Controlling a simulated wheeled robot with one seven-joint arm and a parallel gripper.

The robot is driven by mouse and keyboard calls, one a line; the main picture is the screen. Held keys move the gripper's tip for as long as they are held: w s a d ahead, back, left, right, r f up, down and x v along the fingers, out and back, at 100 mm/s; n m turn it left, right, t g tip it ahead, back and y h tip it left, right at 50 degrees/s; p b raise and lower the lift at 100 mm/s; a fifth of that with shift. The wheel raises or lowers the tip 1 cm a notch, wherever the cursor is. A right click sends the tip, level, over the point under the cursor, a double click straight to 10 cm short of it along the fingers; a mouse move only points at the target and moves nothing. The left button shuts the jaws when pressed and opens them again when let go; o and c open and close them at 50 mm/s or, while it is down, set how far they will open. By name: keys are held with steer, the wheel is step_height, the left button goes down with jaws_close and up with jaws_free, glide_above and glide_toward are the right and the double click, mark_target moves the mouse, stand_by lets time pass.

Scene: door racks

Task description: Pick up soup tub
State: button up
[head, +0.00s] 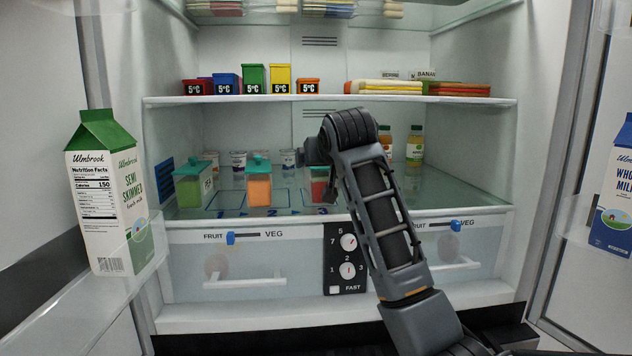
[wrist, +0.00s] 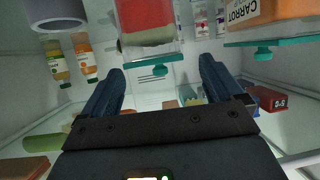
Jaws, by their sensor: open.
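Three soup tubs with teal lids stand in a row on the fridge's glass shelf: a green tub (head: 190,188) at left, an orange tub (head: 259,188) in the middle and a red tub (head: 318,190) at right, partly behind my arm. The wrist view is upside down. It shows the red tub (wrist: 148,28) ahead, between the lines of my fingers, and the orange tub (wrist: 270,12), lettered CARROT, at upper right. My gripper (wrist: 162,68) is open and empty, near the red tub's lid. In the head view my wrist covers much of the fingers.
Small white cups (head: 239,159) and bottles (head: 414,146) stand behind the tubs. A shelf (head: 330,99) with coloured boxes hangs above, limiting height. Drawers (head: 245,275) lie below. Milk cartons (head: 105,190) stand in the door racks at both sides.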

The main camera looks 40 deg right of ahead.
steer(key=shift+x, duration=2.35)
steer(key=shift+s+d, duration=0.1)
steer(key=shift+d, duration=0.05)
steer(key=shift+c, duration=0.3)
steer(key=c, duration=1.2)
steer(key=shift+c, duration=0.6)
steer(key=shift+r, duration=0.1)
